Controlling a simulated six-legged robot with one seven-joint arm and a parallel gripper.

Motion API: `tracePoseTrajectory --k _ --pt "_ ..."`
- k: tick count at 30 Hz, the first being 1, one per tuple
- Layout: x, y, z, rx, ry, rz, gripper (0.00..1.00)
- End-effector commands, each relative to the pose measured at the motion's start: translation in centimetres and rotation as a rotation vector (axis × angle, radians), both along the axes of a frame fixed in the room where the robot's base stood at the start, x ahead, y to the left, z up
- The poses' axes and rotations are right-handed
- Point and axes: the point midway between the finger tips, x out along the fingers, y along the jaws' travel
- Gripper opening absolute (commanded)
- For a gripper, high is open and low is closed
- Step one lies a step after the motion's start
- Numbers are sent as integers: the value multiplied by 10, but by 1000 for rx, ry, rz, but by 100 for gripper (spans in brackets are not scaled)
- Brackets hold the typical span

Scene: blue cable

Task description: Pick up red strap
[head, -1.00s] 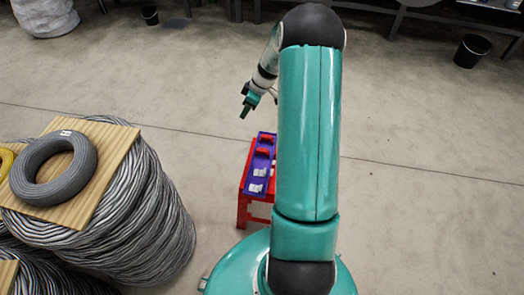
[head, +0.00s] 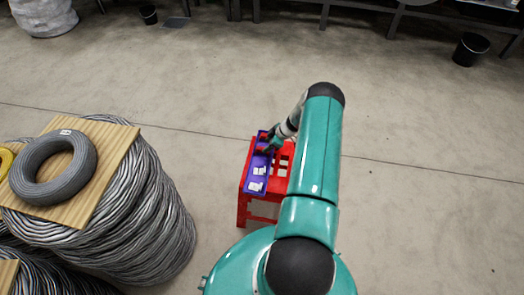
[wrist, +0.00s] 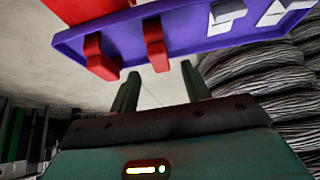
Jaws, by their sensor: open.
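Two red straps show on a purple tray in the wrist view: one on the left (wrist: 100,58) and one nearer the middle (wrist: 154,45). The purple tray (wrist: 215,52) also shows in the head view (head: 250,182), lying on a red stool (head: 277,184). My gripper (wrist: 160,78) is open, its two green fingers apart and pointing toward the tray. The middle strap appears between the fingertips in the picture, with no clear contact. In the head view my gripper (head: 270,143) is over the tray's far end and partly hides the straps.
White pieces (head: 256,179) lie at the tray's near end. A large cable coil (head: 150,215) with a wooden board (head: 100,190) and a grey ring (head: 50,168) stands at left. Black bins (head: 470,49) are far off.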

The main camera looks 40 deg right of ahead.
Motion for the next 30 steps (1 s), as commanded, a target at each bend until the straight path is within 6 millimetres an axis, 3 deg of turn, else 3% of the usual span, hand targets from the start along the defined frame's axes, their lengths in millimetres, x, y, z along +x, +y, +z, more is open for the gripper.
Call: tracePoseTrajectory --k 15,25,30 --pt "26 21 -52 -1 1 2 47" --pt "30 23 -58 0 0 0 47" --pt "30 23 -58 0 0 0 14"
